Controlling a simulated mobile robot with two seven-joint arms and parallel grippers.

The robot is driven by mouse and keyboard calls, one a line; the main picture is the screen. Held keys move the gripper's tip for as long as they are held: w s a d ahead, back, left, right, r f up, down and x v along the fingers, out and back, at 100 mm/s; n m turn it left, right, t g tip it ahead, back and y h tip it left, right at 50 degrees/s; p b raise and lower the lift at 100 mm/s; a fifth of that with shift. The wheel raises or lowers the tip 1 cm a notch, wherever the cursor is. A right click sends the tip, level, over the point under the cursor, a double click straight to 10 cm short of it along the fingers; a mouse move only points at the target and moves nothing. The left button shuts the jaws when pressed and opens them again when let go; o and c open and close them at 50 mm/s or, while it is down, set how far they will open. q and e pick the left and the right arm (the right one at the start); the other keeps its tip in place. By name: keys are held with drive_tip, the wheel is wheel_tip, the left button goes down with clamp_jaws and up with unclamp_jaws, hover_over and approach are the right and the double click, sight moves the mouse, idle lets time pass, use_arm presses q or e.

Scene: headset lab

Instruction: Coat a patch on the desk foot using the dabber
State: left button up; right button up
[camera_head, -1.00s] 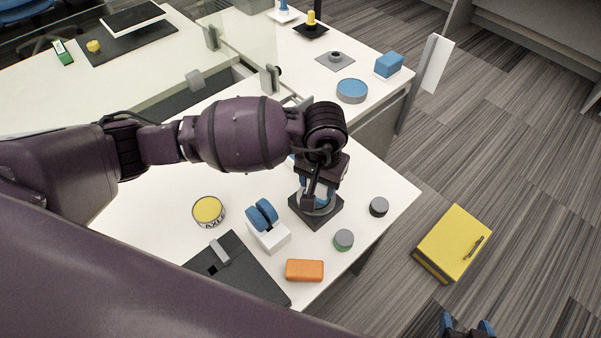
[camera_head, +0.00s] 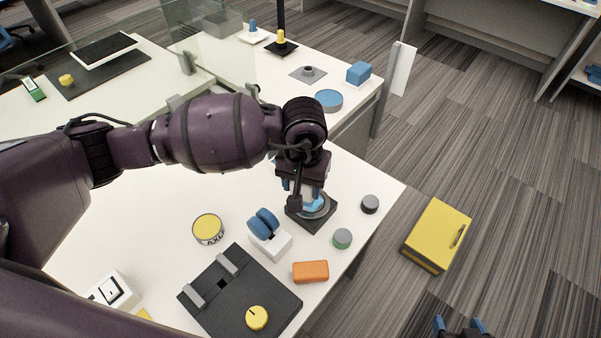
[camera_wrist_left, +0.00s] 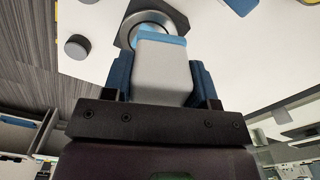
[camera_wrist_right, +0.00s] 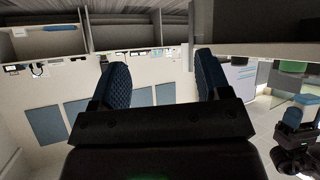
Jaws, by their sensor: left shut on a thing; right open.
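My left gripper (camera_head: 302,188) is shut on a white block (camera_wrist_left: 160,70), seemingly the dabber, which fills the gap between its blue fingers in the left wrist view. The block points at a grey ring (camera_head: 325,213) on a dark square base (camera_head: 312,224) on the white desk. Blue shows inside the ring, and a blue edge (camera_wrist_left: 172,40) shows at the block's far end. I cannot tell whether block and ring touch. My right gripper (camera_head: 459,325) is open and empty at the bottom edge of the head view, beyond the desk. I cannot make out a desk foot for certain.
Near the ring are a grey puck (camera_head: 370,204), a green-sided grey puck (camera_head: 342,238), an orange block (camera_head: 311,271), a white stand with blue discs (camera_head: 270,245) and a yellow-topped tin (camera_head: 208,228). A yellow cabinet (camera_head: 436,236) stands on the floor at right.

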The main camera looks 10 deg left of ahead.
use_arm(q)
wheel_tip(320, 180, up, 3)
drive_tip(key=shift+f+p, duration=0.2)
drive_tip(key=shift+p, duration=0.15)
drive_tip(key=shift+r, duration=0.3)
use_arm(e)
drive_tip(key=shift+s+a+r, duration=0.2)
drive_tip(key=shift+s+a, duration=0.35)
drive_tip(key=shift+d+r, duration=0.1)
drive_tip(key=shift+d, duration=0.05)
